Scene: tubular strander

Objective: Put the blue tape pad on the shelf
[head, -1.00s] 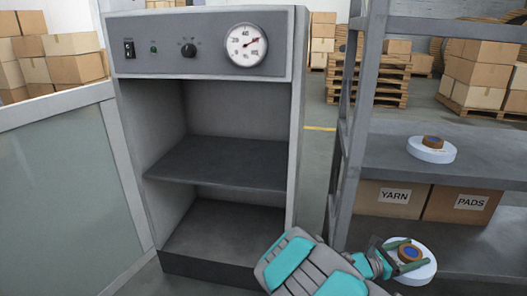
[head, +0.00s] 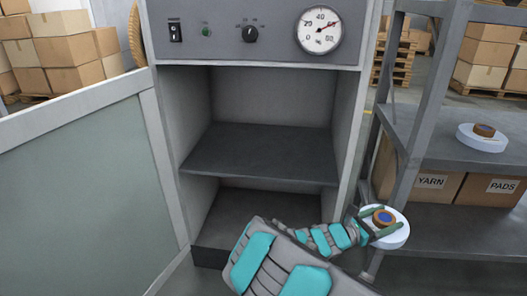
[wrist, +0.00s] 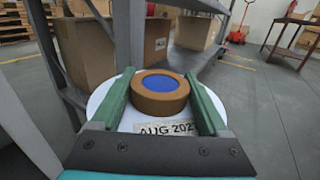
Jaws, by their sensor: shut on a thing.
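The blue tape pad is a white disc with a brown ring around a blue centre (wrist: 164,84). It also shows in the head view (head: 384,217). My gripper (wrist: 158,76) is shut on it, with one green finger on each side of the brown ring. The white disc carries a label starting "AUG". In the head view my gripper (head: 382,219) holds the pad in the air, right of the open grey cabinet and in front of the rack post. The cabinet's middle shelf (head: 260,155) is bare.
A similar white pad with a brown top (head: 482,137) sits on the upper board of the grey rack (head: 440,160). Boxes marked YARN (head: 432,185) and PADS (head: 502,188) stand below. A glass-panelled barrier (head: 90,190) flanks the cabinet's left. The cabinet has a gauge (head: 320,31).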

